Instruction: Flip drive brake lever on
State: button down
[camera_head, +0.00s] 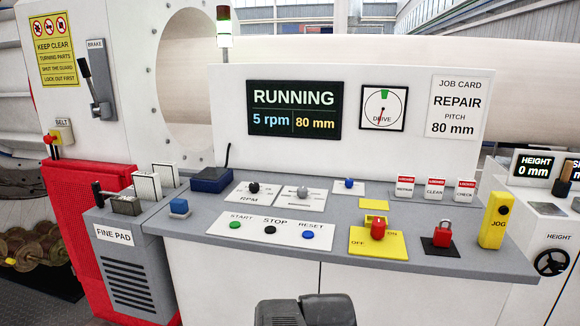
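The brake lever (86,72) is a dark handle on a grey plate (101,108) under a BRAKE label, on the white machine wall at the upper left. The handle slants up and to the left from its pivot. My gripper (304,308) shows only as a dark shape at the bottom edge, in front of the console, far right of and below the lever. Its fingertips are not clear, so I cannot tell if it is open or shut. The display (294,108) reads RUNNING, 5 rpm, 80 mm.
A grey console (205,222) with buttons, knobs and a red switch (377,224) fills the middle. A grey FINE PAD box (128,262) and a red mesh guard (85,215) stand below the lever. A stack light (224,28) rises behind. A yellow JOG pendant (494,222) stands right.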

aim_at(85, 70)
jog(key=u, duration=1.5)
jog(key=k+j, duration=0.1)
jog(key=j, duration=0.45)
jog(key=k+u, duration=0.1)
jog(key=i+l, duration=0.15)
jog(key=k, duration=0.15)
jog(key=j+u, duration=0.05)
